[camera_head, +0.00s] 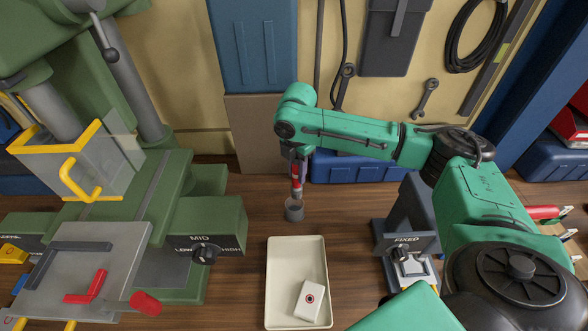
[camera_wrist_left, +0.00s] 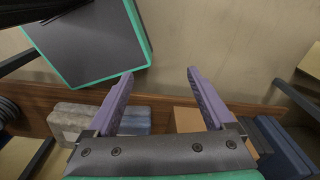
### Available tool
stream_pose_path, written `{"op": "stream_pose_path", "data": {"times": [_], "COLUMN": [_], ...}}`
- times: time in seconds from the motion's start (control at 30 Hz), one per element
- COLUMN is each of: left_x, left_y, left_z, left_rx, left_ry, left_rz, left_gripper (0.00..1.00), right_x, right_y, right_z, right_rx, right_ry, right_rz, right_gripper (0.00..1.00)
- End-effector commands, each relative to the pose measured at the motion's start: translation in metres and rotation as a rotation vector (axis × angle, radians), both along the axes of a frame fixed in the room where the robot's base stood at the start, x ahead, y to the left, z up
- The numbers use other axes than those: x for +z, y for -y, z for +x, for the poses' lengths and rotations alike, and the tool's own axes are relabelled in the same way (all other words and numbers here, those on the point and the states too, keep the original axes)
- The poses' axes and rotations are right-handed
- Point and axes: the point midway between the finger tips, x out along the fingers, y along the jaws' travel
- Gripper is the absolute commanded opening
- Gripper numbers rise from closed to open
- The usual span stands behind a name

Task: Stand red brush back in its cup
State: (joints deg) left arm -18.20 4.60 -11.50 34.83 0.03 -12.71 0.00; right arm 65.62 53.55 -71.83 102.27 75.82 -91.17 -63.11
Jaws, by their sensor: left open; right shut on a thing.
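The red brush (camera_head: 296,184) is in my right gripper (camera_head: 297,172), held upright. Its lower end is at the mouth of the grey cup (camera_head: 294,212), which stands on the wooden bench. I cannot tell how deep the brush sits in the cup. My right gripper is shut on the brush, and the arm reaches in from the right. My left gripper shows only in the left wrist view (camera_wrist_left: 160,75); its purple fingers are apart with nothing between them. The brush and cup are not in that view.
A cream tray (camera_head: 273,266) with a white box (camera_head: 310,299) lies in front of the cup. A green machine (camera_head: 211,236) stands left, and a grey fixture marked FIXED (camera_head: 407,241) stands right. Blue bins (camera_head: 357,170) line the back. Bare bench surrounds the cup.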

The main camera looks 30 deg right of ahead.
Motion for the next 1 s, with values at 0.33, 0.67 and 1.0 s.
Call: {"op": "stream_pose_path", "data": {"times": [0.33,0.67,1.0], "left_x": [-0.031,-0.044,-0.047], "left_y": [0.002,0.002,0.001], "left_z": [0.033,0.017,0.018], "left_rx": [-0.001,-0.001,0.000], "left_ry": [0.052,0.028,0.029], "left_rz": [-0.005,-0.003,-0.002], "left_gripper": [0.87,0.87,0.87], "right_x": [-0.039,-0.080,-0.095], "right_y": [0.000,0.000,0.000], "right_z": [0.000,0.001,0.002], "right_rx": [0.000,0.000,0.000], "right_ry": [-0.003,-0.001,0.001], "right_rz": [0.000,0.001,0.001], "right_gripper": [0.00,0.00,0.00]}}
